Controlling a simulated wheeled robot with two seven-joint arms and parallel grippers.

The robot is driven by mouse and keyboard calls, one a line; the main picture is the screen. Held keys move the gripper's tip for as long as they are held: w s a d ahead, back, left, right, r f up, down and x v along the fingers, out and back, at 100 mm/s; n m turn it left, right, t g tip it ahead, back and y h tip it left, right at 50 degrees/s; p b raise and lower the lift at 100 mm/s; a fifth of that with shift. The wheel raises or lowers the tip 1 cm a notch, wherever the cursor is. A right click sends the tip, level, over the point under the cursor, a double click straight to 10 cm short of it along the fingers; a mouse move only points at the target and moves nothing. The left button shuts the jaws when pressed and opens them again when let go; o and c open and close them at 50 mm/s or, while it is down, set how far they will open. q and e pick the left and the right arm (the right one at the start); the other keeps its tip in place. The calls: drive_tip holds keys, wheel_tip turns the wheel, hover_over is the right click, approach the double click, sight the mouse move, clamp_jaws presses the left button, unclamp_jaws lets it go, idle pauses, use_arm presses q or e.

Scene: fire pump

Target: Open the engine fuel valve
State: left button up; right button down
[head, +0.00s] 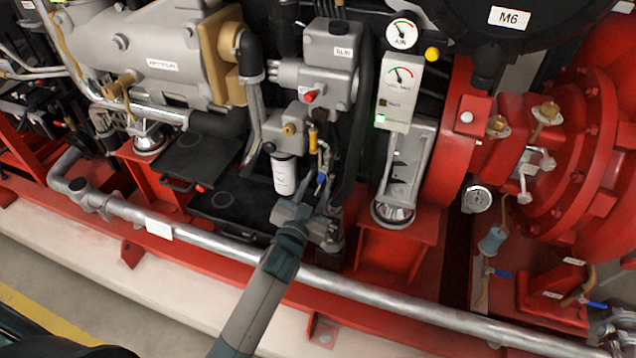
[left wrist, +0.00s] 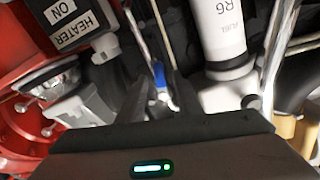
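A small valve with a blue handle (head: 321,178) sits on a thin pipe beside the white fuel filter (head: 285,174), below a yellow fitting. My left gripper (head: 318,208) is just below the handle in the head view. In the left wrist view its dark fingers (left wrist: 160,100) stand apart, with the handle showing beyond the gap between them. I see no contact, and the handle's lower end is partly hidden. My right gripper is not in view.
A silver rail pipe (head: 370,289) runs across the front, beneath my left arm. A gauge panel (head: 400,90) stands right of the valve. A black tray (head: 225,205) lies to the left.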

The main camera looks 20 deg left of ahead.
use_arm(q)
drive_tip(key=shift+w, duration=0.15)
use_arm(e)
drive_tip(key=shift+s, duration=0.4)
use_arm(q)
clamp_jaws()
drive_tip(key=shift+d+r+n+p, duration=0.1)
drive_tip(key=shift+d+n+p, duration=0.2)
drive_tip(key=shift+n+p, duration=0.6)
drive_tip(key=shift+d+n, duration=0.15)
drive_tip(key=shift+n, duration=0.55)
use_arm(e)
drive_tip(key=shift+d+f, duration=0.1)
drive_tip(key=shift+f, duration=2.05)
use_arm(q)
unclamp_jaws()
